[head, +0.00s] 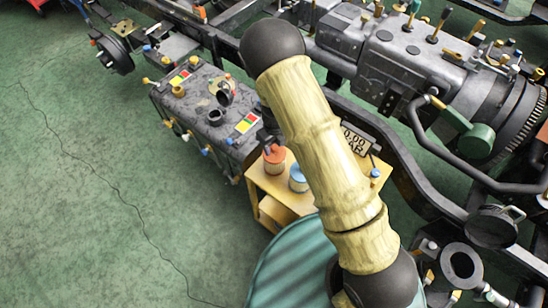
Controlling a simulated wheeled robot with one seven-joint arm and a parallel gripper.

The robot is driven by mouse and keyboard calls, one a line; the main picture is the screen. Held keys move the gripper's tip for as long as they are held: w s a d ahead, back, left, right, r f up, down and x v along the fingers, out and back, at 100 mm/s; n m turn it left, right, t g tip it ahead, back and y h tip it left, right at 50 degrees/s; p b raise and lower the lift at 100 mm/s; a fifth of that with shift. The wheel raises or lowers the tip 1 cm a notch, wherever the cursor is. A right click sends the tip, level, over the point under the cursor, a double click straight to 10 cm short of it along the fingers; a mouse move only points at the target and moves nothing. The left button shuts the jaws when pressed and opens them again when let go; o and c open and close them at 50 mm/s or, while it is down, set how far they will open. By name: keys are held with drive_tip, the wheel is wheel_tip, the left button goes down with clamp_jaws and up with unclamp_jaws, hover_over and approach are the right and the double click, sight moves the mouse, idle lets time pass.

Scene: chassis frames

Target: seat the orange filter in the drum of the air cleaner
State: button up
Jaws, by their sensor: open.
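My gripper (270,143) shows only as a dark part just above and behind the orange filter, mostly hidden by my pale arm. It is open; I cannot tell whether it touches the filter. What looks like the air cleaner's drum (447,265), a grey ring with a dark open middle, is at the lower right. A round dark lid (490,227) with a handle stands open beside it.
A blue-topped filter (298,178) stands close to the right of the orange one. A grey box with caps and coloured labels (205,108) is to the left. The green floor at left is clear.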

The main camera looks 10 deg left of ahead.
drive_tip(key=shift+f, duration=0.9)
clamp_jaws()
